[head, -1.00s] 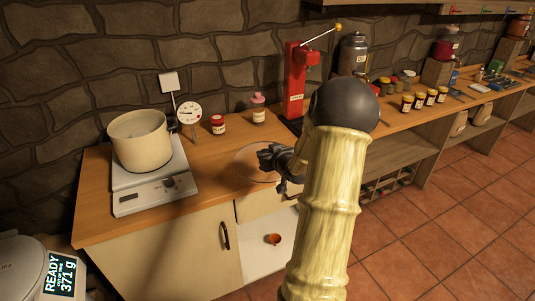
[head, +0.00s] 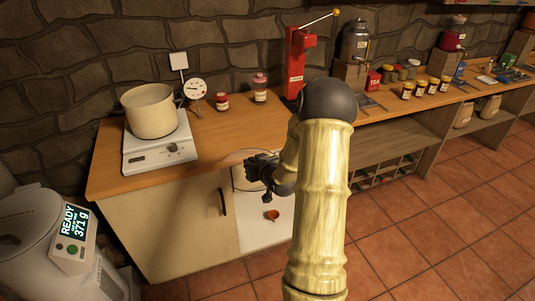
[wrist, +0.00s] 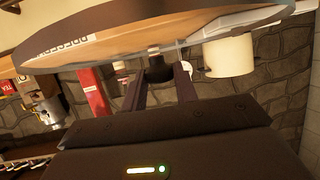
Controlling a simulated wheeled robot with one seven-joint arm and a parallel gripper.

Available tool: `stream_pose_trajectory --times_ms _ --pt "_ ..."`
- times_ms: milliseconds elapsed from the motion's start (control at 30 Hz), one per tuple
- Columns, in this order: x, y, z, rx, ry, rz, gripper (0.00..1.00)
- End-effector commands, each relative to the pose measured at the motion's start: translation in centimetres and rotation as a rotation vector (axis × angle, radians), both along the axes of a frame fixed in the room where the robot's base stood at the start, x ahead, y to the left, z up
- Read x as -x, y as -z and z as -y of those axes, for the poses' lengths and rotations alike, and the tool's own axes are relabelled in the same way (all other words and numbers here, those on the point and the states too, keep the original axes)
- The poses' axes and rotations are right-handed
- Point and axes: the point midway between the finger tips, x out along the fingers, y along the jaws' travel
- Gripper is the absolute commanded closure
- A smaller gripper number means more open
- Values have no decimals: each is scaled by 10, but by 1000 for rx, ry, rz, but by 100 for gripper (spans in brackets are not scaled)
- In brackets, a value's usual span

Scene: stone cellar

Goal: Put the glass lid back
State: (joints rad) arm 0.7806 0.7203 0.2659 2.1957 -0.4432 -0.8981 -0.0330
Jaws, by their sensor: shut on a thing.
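My gripper (head: 258,168) is shut on the dark knob (wrist: 158,68) of the clear glass lid (head: 237,160). The lid hangs by the counter's front edge, above a red-orange cup; part of it is hidden behind my gripper. In the wrist view, the lid (wrist: 205,27) fills the top as a wide see-through disc, its knob between my fingers. The cream pot (head: 151,118) stands uncovered on the white hot plate (head: 150,158), to the left of the lid and farther back. The pot also shows in the wrist view (wrist: 230,56).
A dial gauge (head: 196,88), a red-lidded jar (head: 221,102) and a pink-topped jar (head: 260,92) stand behind on the wooden counter (head: 215,137). A red lever press (head: 298,68) stands farther right. The small cup (head: 271,215) sits low before the cabinet. Counter between pot and press front is mostly clear.

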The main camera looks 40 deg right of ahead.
Motion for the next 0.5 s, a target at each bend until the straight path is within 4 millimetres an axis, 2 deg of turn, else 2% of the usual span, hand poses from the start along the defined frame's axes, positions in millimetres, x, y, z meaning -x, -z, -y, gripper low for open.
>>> stream_pose_trajectory --times_ms 267,367,500 --pt "-11 35 -56 -8 -44 2 100" --pt "-11 53 -83 -9 -61 0 100" --pt "-6 86 -131 -10 -89 -7 100"
